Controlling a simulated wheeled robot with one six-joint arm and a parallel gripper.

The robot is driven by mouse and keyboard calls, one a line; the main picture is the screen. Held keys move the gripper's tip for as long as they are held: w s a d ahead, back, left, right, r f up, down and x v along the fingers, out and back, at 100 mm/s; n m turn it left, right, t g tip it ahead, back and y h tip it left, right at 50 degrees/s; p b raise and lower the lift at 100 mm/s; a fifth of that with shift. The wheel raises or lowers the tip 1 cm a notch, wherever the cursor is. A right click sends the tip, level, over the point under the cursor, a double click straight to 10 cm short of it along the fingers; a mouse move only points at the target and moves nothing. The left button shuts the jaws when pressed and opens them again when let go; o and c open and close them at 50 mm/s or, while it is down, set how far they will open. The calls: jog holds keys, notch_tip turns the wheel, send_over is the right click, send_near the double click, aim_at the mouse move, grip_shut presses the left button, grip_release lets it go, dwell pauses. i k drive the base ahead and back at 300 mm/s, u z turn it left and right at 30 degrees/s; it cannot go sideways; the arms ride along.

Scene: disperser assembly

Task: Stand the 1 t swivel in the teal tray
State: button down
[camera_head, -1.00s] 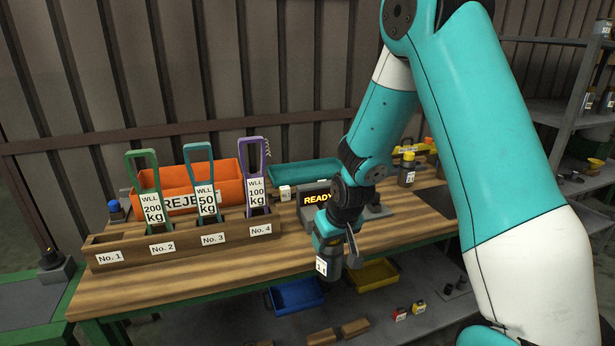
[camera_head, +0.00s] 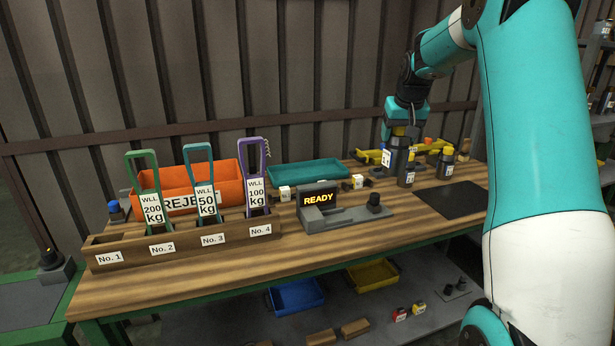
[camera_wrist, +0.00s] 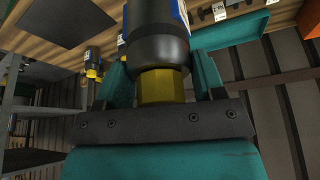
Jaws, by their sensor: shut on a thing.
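My gripper (camera_head: 400,128) points down at the back right of the bench. It is shut on the yellow neck (camera_wrist: 162,86) of a dark cylinder (camera_wrist: 158,48), which has a blue and white label. In the head view a white label (camera_head: 386,157) shows just below the gripper. The teal tray (camera_head: 305,174) lies at the back of the bench, left of the gripper; it also shows in the wrist view (camera_wrist: 240,32). Two small dark parts with white tags, one left (camera_head: 284,193) and one right (camera_head: 357,182), lie near the tray. I cannot read which thing is the 1 t swivel.
The orange reject bin (camera_head: 225,181) and a wooden rack (camera_head: 185,240) with tagged pieces stand left. Yellow-topped dark bottles (camera_head: 445,163) stand right, close to the gripper. A dark mat (camera_head: 450,200) lies bare at front right.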

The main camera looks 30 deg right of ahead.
aim_at(308, 174)
jog(key=i, duration=1.5)
